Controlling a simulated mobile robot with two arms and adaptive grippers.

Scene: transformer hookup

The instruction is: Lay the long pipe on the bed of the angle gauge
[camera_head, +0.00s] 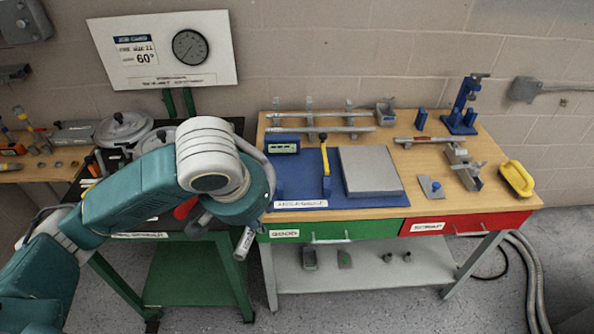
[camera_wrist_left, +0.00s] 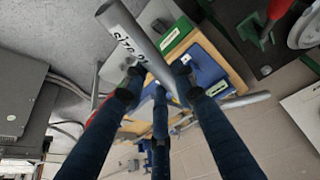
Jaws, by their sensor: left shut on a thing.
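My left gripper (camera_wrist_left: 158,92) has its dark fingers closed around a grey metal pipe (camera_wrist_left: 138,47) with a printed size label. In the head view the pipe's lower end (camera_head: 243,243) hangs tilted below my left wrist, in front of the bench's left edge; the wrist hides most of the fingers. What looks like the angle gauge is the blue board (camera_head: 305,188) on the wooden bench, with a digital readout (camera_head: 283,147), a yellow-topped lever (camera_head: 325,165) and a grey plate (camera_head: 370,171). The held pipe is apart from it. My right gripper is not in view.
Two pipes or rods (camera_head: 318,114) lie on a rack at the bench's back. A blue stand (camera_head: 460,112), a grey vise (camera_head: 464,168) and a yellow handle (camera_head: 516,178) occupy the right side. A black-topped green cart (camera_head: 195,272) stands left. A job card board (camera_head: 165,50) shows 60°.

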